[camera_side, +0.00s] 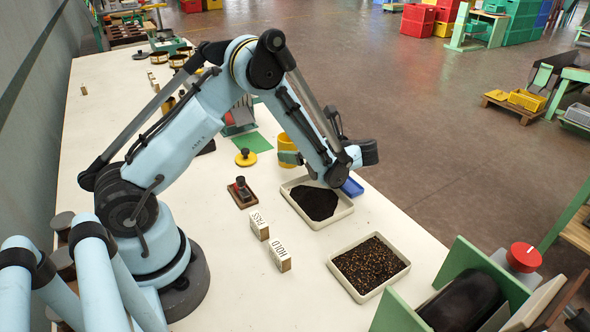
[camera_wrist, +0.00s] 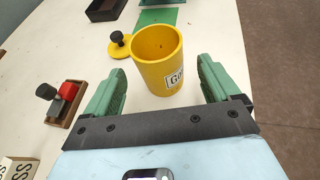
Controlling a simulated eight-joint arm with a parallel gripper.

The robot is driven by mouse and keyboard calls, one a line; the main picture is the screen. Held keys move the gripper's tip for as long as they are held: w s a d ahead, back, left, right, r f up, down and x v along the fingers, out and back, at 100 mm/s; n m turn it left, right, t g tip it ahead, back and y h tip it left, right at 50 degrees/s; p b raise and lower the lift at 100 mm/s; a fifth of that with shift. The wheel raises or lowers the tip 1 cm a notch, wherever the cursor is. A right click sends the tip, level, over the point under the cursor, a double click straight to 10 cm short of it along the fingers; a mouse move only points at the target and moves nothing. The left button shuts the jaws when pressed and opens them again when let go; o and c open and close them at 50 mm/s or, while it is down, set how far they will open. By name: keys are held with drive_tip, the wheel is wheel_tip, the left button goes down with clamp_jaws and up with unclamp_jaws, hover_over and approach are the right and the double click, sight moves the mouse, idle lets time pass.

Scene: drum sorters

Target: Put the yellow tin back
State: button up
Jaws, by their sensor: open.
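The yellow tin (camera_wrist: 157,68) stands upright and uncovered on the white table, with a white label whose text is partly cut off. In the side view the tin (camera_side: 285,141) is partly hidden by a green finger. My gripper (camera_wrist: 160,66) is open, its green fingers on either side of the tin, with visible gaps in the wrist view. No grip on the tin shows. A yellow lid with a black knob (camera_wrist: 119,45) lies just left of the tin; it also shows in the side view (camera_side: 245,160).
A green mat (camera_side: 255,142) lies behind the lid. A stamp on a wooden base (camera_side: 241,194) and PASS (camera_side: 259,226) and HOLD (camera_side: 280,257) blocks stand left.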

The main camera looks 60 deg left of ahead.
drive_tip(key=v, duration=0.6)
drive_tip(key=shift+r, duration=0.1)
drive_tip(key=shift+d+r+t+h, duration=0.1)
drive_tip(key=shift+r+t+h, duration=0.3)
drive_tip(key=shift+r, duration=0.2)
drive_tip(key=s+d+r+n+t+h, duration=0.7)
drive_tip(key=s+d+n+t+h, duration=0.3)
drive_tip(key=n, duration=0.5)
drive_tip(key=shift+s+d+h, duration=0.35)
drive_tip(key=shift+s+h, duration=0.15)
drive_tip(key=shift+h, duration=0.7)
